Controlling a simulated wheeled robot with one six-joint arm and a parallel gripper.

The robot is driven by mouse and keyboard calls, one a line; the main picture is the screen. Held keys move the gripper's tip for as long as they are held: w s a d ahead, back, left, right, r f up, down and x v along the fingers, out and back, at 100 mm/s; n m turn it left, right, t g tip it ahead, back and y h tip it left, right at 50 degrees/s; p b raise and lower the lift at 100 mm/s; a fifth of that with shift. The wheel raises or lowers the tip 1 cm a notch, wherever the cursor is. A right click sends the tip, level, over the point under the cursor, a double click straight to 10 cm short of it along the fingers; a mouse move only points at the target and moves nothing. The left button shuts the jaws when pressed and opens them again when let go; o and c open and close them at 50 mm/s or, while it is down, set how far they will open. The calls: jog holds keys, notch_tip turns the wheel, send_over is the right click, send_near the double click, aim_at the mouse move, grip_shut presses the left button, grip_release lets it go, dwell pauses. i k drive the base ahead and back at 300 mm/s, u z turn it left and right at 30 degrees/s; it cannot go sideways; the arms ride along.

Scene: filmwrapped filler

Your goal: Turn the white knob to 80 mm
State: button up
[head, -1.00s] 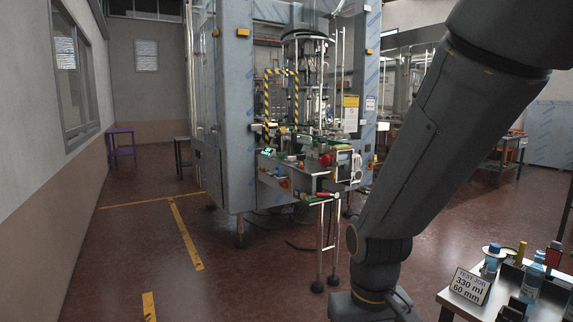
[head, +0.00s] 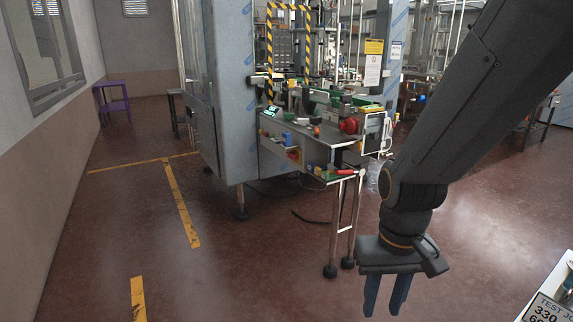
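The filler machine (head: 232,90) stands ahead in the head view, with a small work table (head: 335,140) on its front. A red round part (head: 350,125) sits near the table's right end, beside a whitish block or panel (head: 373,124). I cannot make out a white knob or any mm scale at this distance. My gripper (head: 383,303) hangs down at the lower right, in front of the machine and well apart from it. Its two blue fingers are spread with a gap between them, and nothing is held.
A side shelf with small items and a red-handled tool (head: 340,172) sits below the work table, on thin metal legs (head: 335,235). A bench corner with a test job sign (head: 548,308) is at lower right. Open floor (head: 240,285) lies left and front.

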aim_at(303, 122)
jog(key=u, duration=0.1)
jog(key=i, duration=1.95)
jog(key=u, duration=0.5)
jog(key=i, duration=1.1)
jog(key=u, duration=0.2)
